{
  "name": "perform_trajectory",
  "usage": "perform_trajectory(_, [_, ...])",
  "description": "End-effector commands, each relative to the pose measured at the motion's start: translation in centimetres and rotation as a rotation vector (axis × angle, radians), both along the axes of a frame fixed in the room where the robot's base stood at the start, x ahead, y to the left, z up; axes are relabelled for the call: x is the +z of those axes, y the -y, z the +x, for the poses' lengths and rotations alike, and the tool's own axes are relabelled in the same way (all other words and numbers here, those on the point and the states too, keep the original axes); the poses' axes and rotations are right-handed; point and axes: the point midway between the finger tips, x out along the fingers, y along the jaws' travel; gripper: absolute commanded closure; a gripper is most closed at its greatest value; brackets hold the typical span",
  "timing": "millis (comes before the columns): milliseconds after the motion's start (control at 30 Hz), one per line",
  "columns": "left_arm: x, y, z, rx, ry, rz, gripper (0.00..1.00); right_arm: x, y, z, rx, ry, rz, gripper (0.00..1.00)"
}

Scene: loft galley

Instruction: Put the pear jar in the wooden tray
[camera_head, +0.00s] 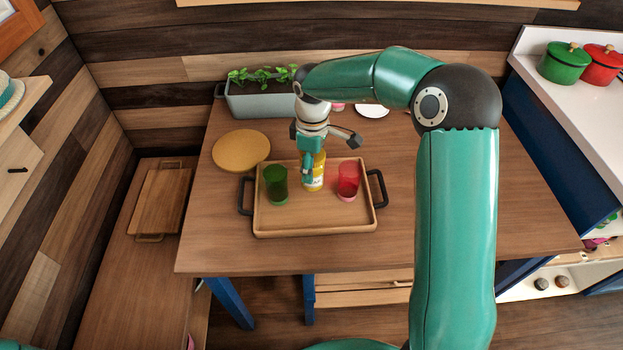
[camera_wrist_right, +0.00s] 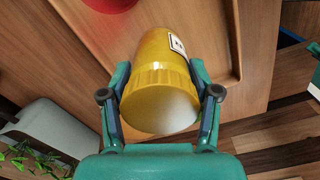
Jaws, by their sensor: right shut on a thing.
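The wooden tray (camera_head: 315,227) has black side handles and lies on the table. Whether the jar's base touches the tray floor I cannot tell. My left gripper is not in view.
A round wooden board (camera_head: 241,150) and a planter (camera_head: 262,100) are behind. The front of the table (camera_head: 250,255) is clear.

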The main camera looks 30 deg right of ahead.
Motion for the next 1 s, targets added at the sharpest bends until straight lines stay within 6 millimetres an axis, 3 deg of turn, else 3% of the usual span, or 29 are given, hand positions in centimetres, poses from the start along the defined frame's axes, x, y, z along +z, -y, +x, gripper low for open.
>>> perform_trajectory(500, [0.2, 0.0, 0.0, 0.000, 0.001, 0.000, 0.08, -5.3, -0.1, 0.1, 0.001, 0.001, 0.000, 0.89])
perform_trajectory(867, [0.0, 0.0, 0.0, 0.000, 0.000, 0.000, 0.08, -5.7, -0.1, 0.1, 0.001, 0.003, 0.000, 0.89])
perform_trajectory(900, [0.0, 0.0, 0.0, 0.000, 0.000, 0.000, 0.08, -5.7, -0.1, 0.1, 0.001, 0.001, 0.000, 0.35])
perform_trajectory(1000, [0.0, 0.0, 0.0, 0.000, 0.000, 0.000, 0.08, -5.7, -0.1, 0.1, 0.001, 0.001, 0.000, 0.18])
